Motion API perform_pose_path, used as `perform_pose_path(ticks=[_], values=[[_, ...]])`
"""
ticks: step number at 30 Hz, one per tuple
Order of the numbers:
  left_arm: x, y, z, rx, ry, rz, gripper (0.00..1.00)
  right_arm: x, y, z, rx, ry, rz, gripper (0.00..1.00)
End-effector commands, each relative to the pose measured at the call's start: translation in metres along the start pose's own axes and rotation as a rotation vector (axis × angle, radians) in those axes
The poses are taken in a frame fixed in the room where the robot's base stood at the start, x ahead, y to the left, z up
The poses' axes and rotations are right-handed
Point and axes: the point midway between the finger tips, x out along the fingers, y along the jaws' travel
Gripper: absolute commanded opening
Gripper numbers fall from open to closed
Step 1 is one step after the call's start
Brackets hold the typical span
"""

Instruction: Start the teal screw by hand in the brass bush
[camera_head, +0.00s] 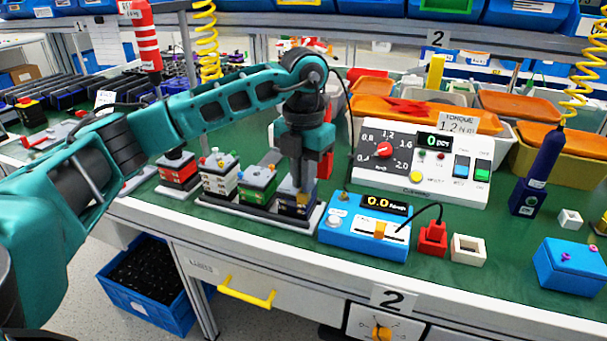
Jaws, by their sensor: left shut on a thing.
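My left gripper (301,188) points straight down over the dark blue-grey block (290,209) at the right end of a row of stacked blocks. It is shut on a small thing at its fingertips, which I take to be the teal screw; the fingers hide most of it. A small brass-coloured spot, perhaps the brass bush (303,199), shows at the block's top right below the fingertips. I cannot tell whether screw and bush touch. My right gripper is not in view.
Green (257,184), white (220,180) and red (179,172) blocks stand left in the same row. A blue meter box (345,240) is close on the right, with a white torque panel (400,185) behind.

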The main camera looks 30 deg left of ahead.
Motion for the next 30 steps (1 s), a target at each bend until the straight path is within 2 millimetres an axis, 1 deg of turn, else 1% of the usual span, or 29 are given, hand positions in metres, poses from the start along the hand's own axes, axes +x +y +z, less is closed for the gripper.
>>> perform_pose_path(ticks=[8, 11, 21, 24, 30], values=[[0.0042, 0.0001, -0.0001, 0.000, 0.001, 0.000, 0.00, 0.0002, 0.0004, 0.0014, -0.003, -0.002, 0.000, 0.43], [0.0036, 0.0001, -0.0001, 0.029, 0.001, 0.000, 0.00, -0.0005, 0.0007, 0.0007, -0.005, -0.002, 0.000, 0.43], [0.0041, 0.0000, -0.0001, 0.433, -0.001, 0.000, 0.00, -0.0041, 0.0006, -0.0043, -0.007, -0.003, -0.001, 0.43], [0.0046, 0.0000, -0.0001, 0.491, -0.001, 0.000, 0.00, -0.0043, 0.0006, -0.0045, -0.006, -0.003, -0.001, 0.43], [0.0049, 0.0000, -0.0001, 0.503, -0.001, 0.000, 0.00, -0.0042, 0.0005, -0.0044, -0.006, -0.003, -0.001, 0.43]])
